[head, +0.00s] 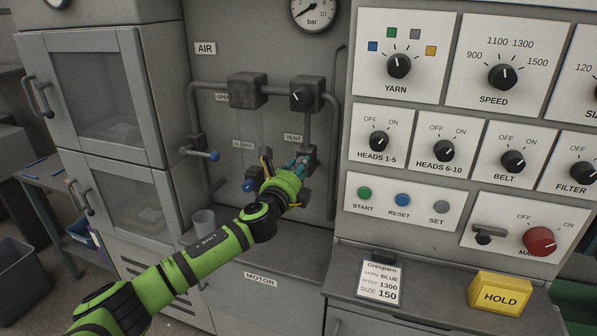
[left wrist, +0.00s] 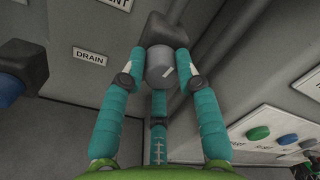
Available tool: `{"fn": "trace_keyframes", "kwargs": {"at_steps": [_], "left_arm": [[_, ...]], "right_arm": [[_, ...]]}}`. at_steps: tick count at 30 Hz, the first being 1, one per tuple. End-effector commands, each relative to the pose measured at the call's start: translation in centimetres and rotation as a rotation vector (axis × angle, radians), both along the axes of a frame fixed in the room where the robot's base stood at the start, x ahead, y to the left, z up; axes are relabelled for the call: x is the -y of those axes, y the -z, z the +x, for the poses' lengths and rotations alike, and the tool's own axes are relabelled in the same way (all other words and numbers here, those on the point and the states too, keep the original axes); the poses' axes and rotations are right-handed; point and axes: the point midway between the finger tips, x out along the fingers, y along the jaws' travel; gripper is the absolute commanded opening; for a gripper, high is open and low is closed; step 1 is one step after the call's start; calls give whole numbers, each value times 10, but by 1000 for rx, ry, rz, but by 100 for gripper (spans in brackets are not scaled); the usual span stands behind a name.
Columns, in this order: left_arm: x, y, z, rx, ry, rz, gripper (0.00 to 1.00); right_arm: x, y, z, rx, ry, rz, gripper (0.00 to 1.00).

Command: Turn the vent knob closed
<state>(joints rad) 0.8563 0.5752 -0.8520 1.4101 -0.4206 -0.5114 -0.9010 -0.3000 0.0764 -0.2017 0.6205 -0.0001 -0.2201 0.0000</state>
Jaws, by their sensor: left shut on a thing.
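The vent knob (left wrist: 158,66) is a small grey round knob with a short white mark, in the left wrist view. It sits on a dark block on the grey panel. My left gripper (left wrist: 160,72) has its teal fingers around the knob, shut on it, two at the sides and one below. In the head view my left gripper (head: 303,163) reaches the panel just under the VENT label (head: 293,137), and its fingers mostly hide the knob. The mark's exact setting is hard to read. My right gripper is in neither view.
A dark valve with a black knob (head: 298,97) sits on the pipe above. A blue-ended lever (head: 213,156) and a DRAIN label (left wrist: 89,56) are to the left. The switch panel (head: 410,205) stands close on the right.

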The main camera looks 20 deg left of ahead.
Motion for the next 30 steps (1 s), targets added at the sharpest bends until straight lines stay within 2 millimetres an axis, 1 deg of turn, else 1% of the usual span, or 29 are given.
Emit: {"fn": "trace_keyframes", "kwargs": {"at_steps": [1,18,24,30], "left_arm": [[3,6,-1,-7,4,-50,0],[4,5,-1,-27,5,-590,0],[4,4,-1,-32,5,-758,0],[4,3,-1,-36,5,-886,0]], "right_arm": [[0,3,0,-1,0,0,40],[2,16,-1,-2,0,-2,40],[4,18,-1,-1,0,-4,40],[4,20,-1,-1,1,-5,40]]}}
